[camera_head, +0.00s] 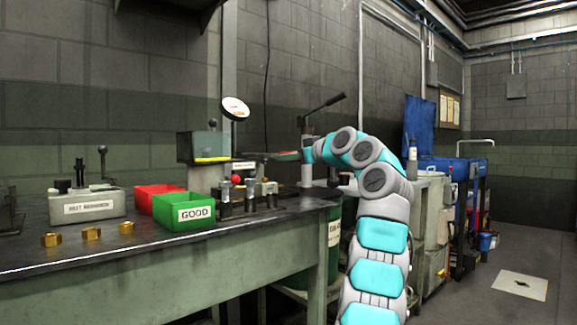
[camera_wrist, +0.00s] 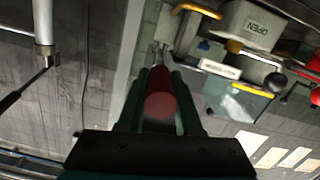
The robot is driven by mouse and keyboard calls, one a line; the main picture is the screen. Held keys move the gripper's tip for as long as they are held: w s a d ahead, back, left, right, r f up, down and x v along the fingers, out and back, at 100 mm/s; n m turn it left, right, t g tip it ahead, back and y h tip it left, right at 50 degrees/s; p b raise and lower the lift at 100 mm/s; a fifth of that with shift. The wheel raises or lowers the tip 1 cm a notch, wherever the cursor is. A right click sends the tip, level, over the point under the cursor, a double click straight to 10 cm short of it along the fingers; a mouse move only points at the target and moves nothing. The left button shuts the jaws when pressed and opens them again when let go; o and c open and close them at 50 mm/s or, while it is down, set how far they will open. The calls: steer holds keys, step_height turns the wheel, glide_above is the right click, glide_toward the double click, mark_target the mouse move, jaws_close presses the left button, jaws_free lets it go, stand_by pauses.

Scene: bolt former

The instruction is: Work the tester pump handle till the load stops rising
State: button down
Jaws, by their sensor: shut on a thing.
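The tester (camera_head: 206,178) stands on the bench with a round white dial gauge (camera_head: 235,108) above it. The needle is too small to read. Its pump handle (camera_head: 284,155) sticks out to the right, about level, with a red grip. My gripper (camera_head: 296,154) reaches it from the right. In the wrist view the red grip (camera_wrist: 159,98) lies between the two dark fingers of my gripper (camera_wrist: 163,74), which are shut on it. The handle's thin rod runs on beyond the fingertips towards the tester. The gauge face cannot be made out in the wrist view.
A green bin (camera_head: 184,212) marked GOOD and a red bin (camera_head: 157,192) stand left of the tester, with brass nuts (camera_head: 91,233) in front. A press with a black lever (camera_head: 326,103) rises close behind my gripper. Open floor (camera_head: 520,262) lies at right.

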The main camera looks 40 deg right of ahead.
steer(key=shift+f+t+b, duration=0.3)
steer(key=shift+f+b, duration=0.25)
steer(key=shift+f, duration=0.1)
steer(key=shift+w, duration=0.1)
steer(key=c, duration=0.6)
jaws_free()
steer(key=s, duration=0.8)
steer(key=shift+d+r, duration=0.2)
steer(key=shift+r, duration=0.1)
